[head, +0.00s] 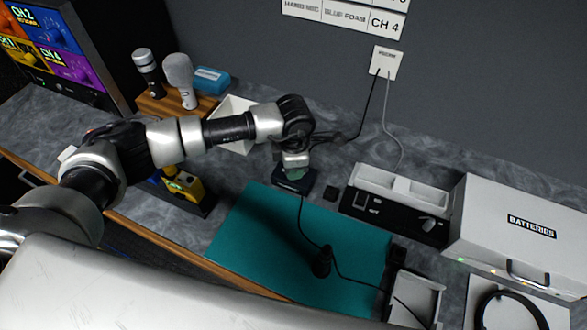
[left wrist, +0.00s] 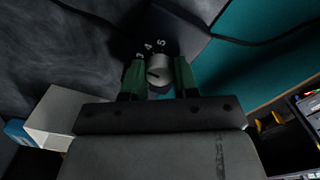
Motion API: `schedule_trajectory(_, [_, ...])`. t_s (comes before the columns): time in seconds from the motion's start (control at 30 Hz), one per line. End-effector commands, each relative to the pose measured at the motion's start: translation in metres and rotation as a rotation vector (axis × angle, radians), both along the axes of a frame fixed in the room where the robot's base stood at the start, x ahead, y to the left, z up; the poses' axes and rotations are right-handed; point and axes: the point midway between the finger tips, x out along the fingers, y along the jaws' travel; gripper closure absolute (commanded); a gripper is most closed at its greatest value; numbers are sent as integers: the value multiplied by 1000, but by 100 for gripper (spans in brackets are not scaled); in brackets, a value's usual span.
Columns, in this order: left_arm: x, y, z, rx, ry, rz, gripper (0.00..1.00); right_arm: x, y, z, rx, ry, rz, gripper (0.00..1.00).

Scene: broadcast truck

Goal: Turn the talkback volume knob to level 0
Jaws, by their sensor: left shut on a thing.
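The talkback volume knob (left wrist: 159,70) is a round silver-grey knob on a small dark box (head: 287,188), which stands at the back left corner of the teal mat. The numerals 3, 4 and 5 show beside the knob in the left wrist view; other marks are hidden. A dark pointer line shows on the knob's face, but I cannot tell exactly which level it marks. My left gripper (head: 296,173) reaches down over the box. Its green fingers (left wrist: 160,82) are shut on the knob, one on each side. In the head view the gripper hides the knob. My right gripper is not in view.
A teal mat (head: 262,230) holds a small black microphone (head: 322,262) with a cable running to the dark box. A charger (head: 368,206) and a white batteries case (head: 520,215) stand right. A white bin (head: 238,146) and yellow-black devices (head: 185,186) lie left.

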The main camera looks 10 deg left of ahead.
Motion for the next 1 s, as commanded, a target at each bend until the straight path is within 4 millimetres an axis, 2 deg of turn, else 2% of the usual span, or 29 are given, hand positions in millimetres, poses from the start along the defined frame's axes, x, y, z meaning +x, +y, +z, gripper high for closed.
schedule_trajectory(0.03, [1,0,-2,-1,-3,45,94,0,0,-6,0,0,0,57])
schedule_trajectory(0.3, [1,0,-2,-2,-3,301,94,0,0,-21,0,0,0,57])
schedule_trajectory(1.0, [1,0,0,-2,-3,968,94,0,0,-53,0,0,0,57])
